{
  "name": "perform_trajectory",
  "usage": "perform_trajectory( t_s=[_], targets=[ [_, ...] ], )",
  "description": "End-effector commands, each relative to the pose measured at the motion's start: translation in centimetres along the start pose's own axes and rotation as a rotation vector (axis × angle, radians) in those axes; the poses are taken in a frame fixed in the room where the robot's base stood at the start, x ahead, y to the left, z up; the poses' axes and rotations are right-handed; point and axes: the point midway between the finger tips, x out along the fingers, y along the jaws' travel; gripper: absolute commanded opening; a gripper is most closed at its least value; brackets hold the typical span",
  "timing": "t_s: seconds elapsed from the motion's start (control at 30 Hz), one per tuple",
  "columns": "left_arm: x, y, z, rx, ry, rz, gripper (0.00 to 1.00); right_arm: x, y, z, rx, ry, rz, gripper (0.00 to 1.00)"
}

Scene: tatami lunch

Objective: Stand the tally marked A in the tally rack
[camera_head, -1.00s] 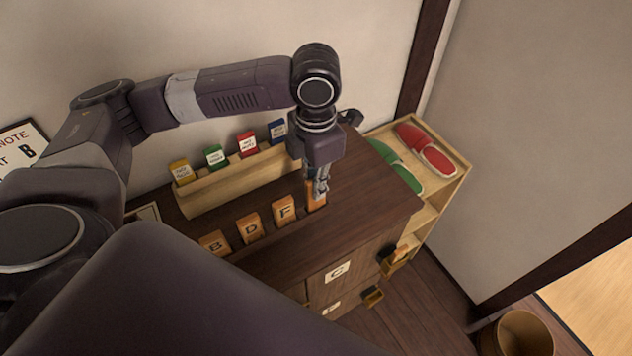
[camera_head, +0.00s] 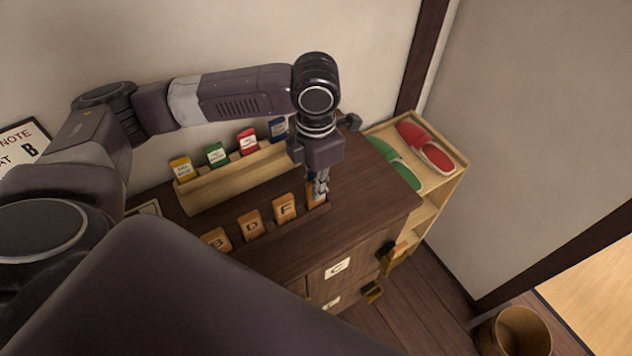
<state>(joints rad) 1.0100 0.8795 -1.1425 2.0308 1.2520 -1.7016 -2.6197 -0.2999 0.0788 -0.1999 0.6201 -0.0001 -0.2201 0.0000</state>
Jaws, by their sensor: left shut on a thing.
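My left gripper (camera_head: 319,191) reaches down at the right end of the row of tallies and is shut on an orange wooden tally (camera_head: 314,194). The fingers cover most of this tally, so its letter cannot be read. To its left, tally F (camera_head: 285,207), tally D (camera_head: 250,224) and tally B (camera_head: 217,240) stand in a row along a dark tally rack (camera_head: 268,232) on the cabinet top. The held tally is upright, in line with them. Whether its foot is fully seated is too small to tell. My right gripper is not in view.
Behind the row, a pale wooden holder (camera_head: 235,186) bears yellow, green, red and blue labelled pieces. The dark cabinet (camera_head: 372,215) has drawers in front. A shelf (camera_head: 440,190) with red and green slippers (camera_head: 425,147) stands at right. A round bin (camera_head: 515,332) is on the floor.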

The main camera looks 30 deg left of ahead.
Motion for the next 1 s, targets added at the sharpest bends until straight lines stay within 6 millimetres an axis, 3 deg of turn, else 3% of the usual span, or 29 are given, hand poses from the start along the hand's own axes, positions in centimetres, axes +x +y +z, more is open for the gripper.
perform_trajectory(
  t_s=[0.13, 0.17, 0.33, 0.53, 0.77, 1.0],
  targets=[
    [0.02, -0.01, 0.02, 0.0, -0.001, 0.0, 0.0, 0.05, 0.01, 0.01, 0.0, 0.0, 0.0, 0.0],
    [0.02, -0.01, 0.02, 0.0, -0.001, 0.0, 0.1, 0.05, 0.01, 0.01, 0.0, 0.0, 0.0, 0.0],
    [0.01, -0.01, 0.02, 0.0, -0.001, 0.0, 0.29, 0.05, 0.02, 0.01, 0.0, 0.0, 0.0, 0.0],
    [0.01, -0.01, 0.02, 0.0, -0.001, 0.0, 0.3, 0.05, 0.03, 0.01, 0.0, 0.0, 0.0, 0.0],
    [0.02, -0.01, 0.01, 0.0, 0.0, 0.0, 0.53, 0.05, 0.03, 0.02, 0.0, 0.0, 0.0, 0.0],
    [0.02, -0.01, 0.01, 0.0, 0.0, 0.0, 0.53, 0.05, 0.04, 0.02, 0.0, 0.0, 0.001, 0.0]
  ],
)
